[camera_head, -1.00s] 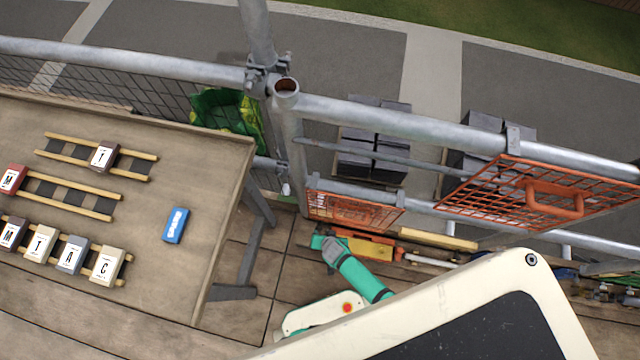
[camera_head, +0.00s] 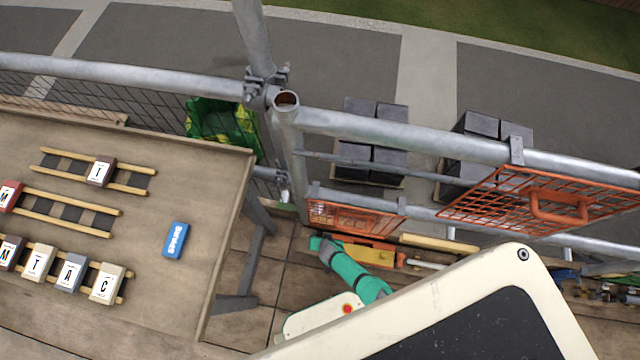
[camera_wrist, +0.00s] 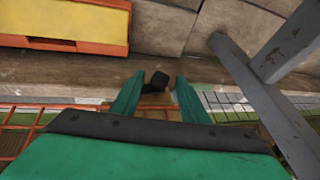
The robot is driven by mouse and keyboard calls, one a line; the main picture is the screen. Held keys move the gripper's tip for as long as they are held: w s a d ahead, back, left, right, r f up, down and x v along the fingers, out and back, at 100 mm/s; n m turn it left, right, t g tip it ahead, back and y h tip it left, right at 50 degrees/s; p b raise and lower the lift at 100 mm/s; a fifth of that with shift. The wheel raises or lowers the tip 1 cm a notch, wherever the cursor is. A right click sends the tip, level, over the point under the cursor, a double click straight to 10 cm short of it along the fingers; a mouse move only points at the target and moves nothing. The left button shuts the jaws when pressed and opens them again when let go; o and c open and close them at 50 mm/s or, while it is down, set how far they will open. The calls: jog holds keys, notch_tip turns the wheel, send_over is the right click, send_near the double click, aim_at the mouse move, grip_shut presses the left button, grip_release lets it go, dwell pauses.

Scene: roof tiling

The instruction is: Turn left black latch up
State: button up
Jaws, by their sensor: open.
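A small black latch (camera_wrist: 158,80) shows in the wrist view, on a tan wooden piece (camera_wrist: 157,100) just beyond and between my fingers. My gripper (camera_wrist: 159,92) is open, with one green finger on each side of the latch and nothing held. I cannot tell whether the fingers touch it. In the head view my green arm reaches down to the orange mesh panel at the guardrail, and I cannot make out the latch there. A second latch is not clearly visible.
The orange mesh panel (camera_head: 352,216) and another mesh panel with a handle (camera_head: 545,203) hang on grey scaffold rails. An orange-yellow case (camera_wrist: 66,22) lies near the gripper. A wooden table (camera_head: 150,215) with lettered blocks stands left, its grey leg (camera_wrist: 285,45) close by.

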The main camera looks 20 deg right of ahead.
jog(key=shift+w+f, duration=0.1)
jog(key=shift+f, duration=0.05)
jog(key=c, duration=1)
